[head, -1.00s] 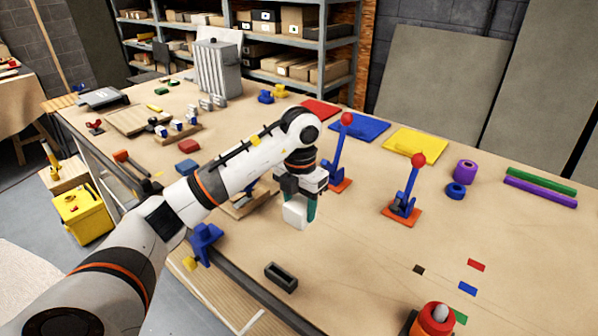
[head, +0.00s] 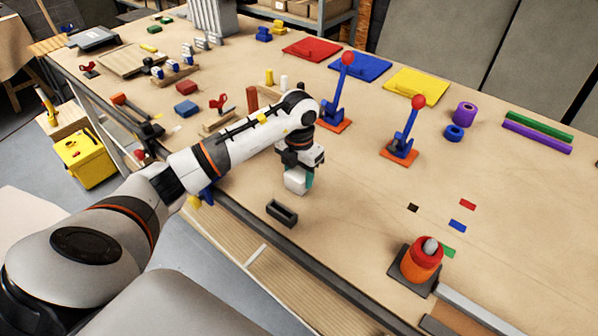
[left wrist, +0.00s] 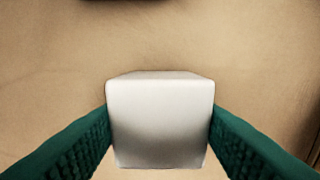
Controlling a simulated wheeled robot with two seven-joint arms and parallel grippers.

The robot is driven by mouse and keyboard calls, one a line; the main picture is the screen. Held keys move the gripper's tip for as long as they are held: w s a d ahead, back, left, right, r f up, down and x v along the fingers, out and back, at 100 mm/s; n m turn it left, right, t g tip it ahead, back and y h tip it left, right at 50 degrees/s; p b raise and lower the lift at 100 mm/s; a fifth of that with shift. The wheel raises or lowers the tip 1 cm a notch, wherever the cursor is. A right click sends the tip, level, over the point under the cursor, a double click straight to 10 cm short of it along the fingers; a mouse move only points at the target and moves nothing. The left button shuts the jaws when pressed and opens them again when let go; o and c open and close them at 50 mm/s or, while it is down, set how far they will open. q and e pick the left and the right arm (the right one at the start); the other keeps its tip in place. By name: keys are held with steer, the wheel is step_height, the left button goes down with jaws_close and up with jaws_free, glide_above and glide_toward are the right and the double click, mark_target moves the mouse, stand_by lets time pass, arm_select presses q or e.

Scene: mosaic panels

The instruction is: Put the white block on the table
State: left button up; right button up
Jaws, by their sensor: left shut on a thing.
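The white block (head: 295,181) is held between the green fingers of my left gripper (head: 302,180) near the front of the table (head: 360,210). In the left wrist view the white block (left wrist: 160,118) fills the space between the two green fingers, which press on its left and right sides. Bare tabletop (left wrist: 60,60) lies behind it in that view. I cannot tell whether the block touches the table or hangs just above it. My right gripper is not in view.
A dark open-topped holder (head: 282,213) sits just in front of the left gripper, near the table's edge. Two blue levers with red knobs (head: 347,58) stand behind and to the right. An orange cylinder (head: 421,262) stands at the front right. The table right of the gripper is mostly clear.

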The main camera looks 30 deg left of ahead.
mark_target(299, 172)
arm_select(q)
steer(key=o, duration=1)
steer(key=shift+r, duration=0.4)
step_height(299, 172, up, 12)
steer(key=shift+f+b, duration=0.25)
steer(key=shift+b, duration=0.85)
